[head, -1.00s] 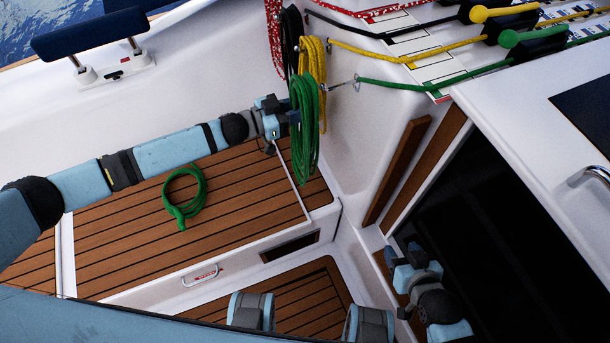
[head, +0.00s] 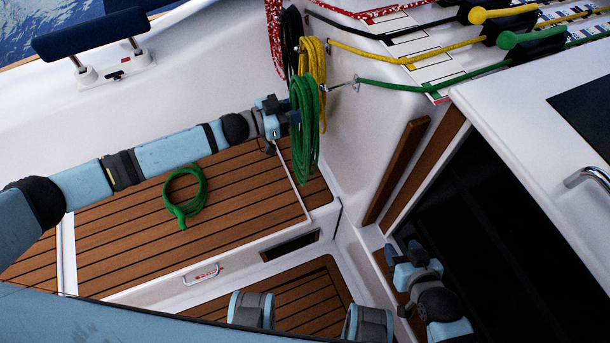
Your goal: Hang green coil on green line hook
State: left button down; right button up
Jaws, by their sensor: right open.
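A green coil (head: 305,125) hangs upright in front of the white wall, beside the yellow coil. The green line (head: 430,82) runs from its clutch to a small metal fitting (head: 355,83) just right of the coil's top. The hook itself is hard to make out. My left gripper (head: 288,117) is at the hanging coil's left edge, in the upper middle. Its fingertips are too small and partly hidden to show whether they grip the coil. A second green coil (head: 201,188) lies on the wooden bench. My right gripper (head: 408,250) is open and empty at the lower right.
A yellow coil (head: 318,62), a black coil (head: 291,35) and a red rope (head: 273,40) hang close together behind the green coil. The teak bench (head: 240,200) is mostly bare. A dark companionway opening (head: 480,220) lies right of a wooden trim board (head: 397,172).

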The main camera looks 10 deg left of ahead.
pick_arm(q)
jog(key=shift+x, duration=0.75)
jog(key=shift+b+x, duration=0.35)
jog(key=shift+x, duration=2.2)
dwell(0.7)
jog(key=shift+w+d+f+b, duration=0.3)
jog(key=shift+d+f+b, duration=0.05)
jog(key=shift+d+f, duration=0.1)
dwell(1.0)
jog(key=shift+d+f, duration=0.15)
jog(key=shift+f, duration=0.3)
dwell(0.9)
